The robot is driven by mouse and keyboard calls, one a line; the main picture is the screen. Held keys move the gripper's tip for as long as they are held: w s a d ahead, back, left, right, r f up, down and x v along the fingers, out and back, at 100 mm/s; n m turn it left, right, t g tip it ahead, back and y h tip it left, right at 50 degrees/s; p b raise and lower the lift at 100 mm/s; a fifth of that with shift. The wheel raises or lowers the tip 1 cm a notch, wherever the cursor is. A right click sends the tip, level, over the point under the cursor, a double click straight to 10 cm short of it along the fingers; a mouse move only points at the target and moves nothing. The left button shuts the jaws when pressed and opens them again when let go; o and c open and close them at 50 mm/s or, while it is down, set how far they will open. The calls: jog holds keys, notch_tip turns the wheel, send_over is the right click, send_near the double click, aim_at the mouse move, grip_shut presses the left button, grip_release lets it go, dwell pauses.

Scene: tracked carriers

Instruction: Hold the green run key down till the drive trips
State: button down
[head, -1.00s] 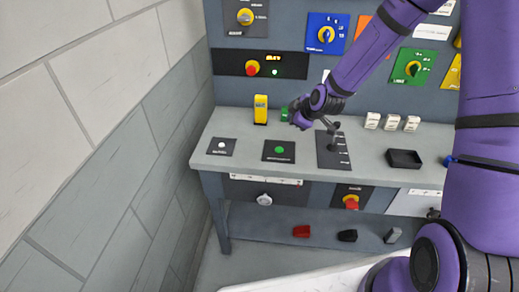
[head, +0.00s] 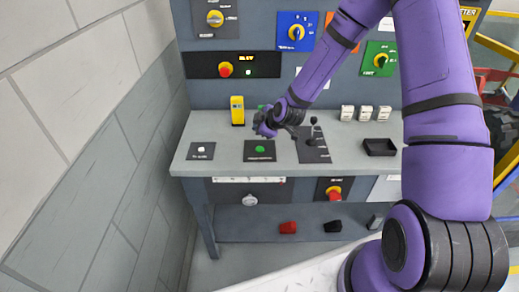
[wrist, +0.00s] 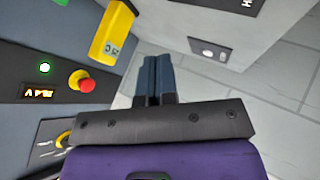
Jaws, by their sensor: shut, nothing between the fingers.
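The green run key (head: 260,149) is a round button on a black plate (head: 251,157) at the front of the grey bench. My gripper (head: 262,131) is shut and empty, just behind and above the key in the head view. A small gap shows between them, though depth is hard to judge. The shut fingers also show in the wrist view (wrist: 158,78), where the green key is not visible.
A yellow block (head: 237,110) stands behind the key. A plate with a white button (head: 201,149) is to its left, a plate with a black lever (head: 313,125) to its right. A dark tray (head: 379,147) and several white switches (head: 365,113) stand further right.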

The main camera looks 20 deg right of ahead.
aim_at(259, 150)
jog(key=shift+f, duration=3.2)
jog(key=shift+f, duration=0.1)
jog(key=shift+f, duration=0.35)
jog(key=shift+f, duration=0.45)
dwell(1.0)
dwell(2.6)
jog(key=shift+r, duration=0.9)
